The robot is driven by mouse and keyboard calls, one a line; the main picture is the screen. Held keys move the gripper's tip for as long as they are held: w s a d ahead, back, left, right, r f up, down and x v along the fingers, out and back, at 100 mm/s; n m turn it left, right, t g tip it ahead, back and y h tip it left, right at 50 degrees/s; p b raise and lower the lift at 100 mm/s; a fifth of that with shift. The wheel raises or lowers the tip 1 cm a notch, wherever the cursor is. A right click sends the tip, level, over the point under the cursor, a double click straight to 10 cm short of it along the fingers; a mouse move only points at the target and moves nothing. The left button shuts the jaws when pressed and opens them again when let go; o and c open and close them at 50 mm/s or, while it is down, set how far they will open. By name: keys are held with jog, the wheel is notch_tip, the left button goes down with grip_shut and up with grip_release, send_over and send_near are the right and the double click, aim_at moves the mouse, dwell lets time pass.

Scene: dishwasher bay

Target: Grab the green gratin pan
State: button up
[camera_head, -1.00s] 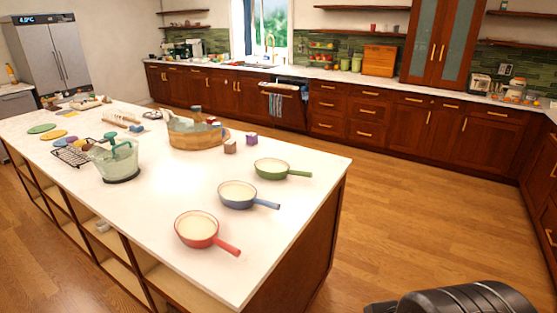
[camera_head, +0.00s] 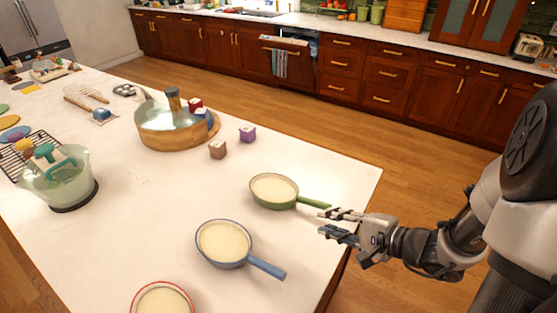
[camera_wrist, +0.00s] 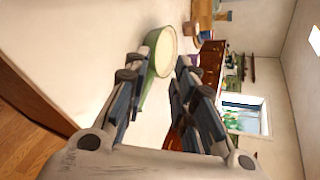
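The green gratin pan (camera_head: 274,190) sits upright on the white island top, near its right edge. Its cream inside shows, and its green handle (camera_head: 314,203) points right toward my gripper. My gripper (camera_head: 330,224) is open and empty, just right of the pan by the handle's end. In the wrist view, the pan (camera_wrist: 162,52) lies ahead between the spread fingers of my gripper (camera_wrist: 156,75), with part of its handle low behind the left finger. I cannot tell whether a finger touches the handle.
A blue pan (camera_head: 225,243) and a red pan (camera_head: 162,302) stand nearer on the island (camera_head: 150,215). The floor right of the island is clear.

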jog(key=w+d+f+m+t+h, duration=0.2)
jog(key=d+f+m, duration=0.2)
jog(key=d, duration=0.2)
jog(key=b, duration=0.2)
send_near(313, 204)
jog(key=x, duration=0.4)
jog(key=shift+w+a+f, duration=0.15)
jog(key=b+x, duration=0.1)
jog(key=x, duration=0.4)
jog(key=shift+w+a+f, duration=0.2)
jog(key=shift+w, duration=0.1)
jog(key=shift+c, duration=0.3)
grip_shut()
jog(key=shift+r, duration=0.1)
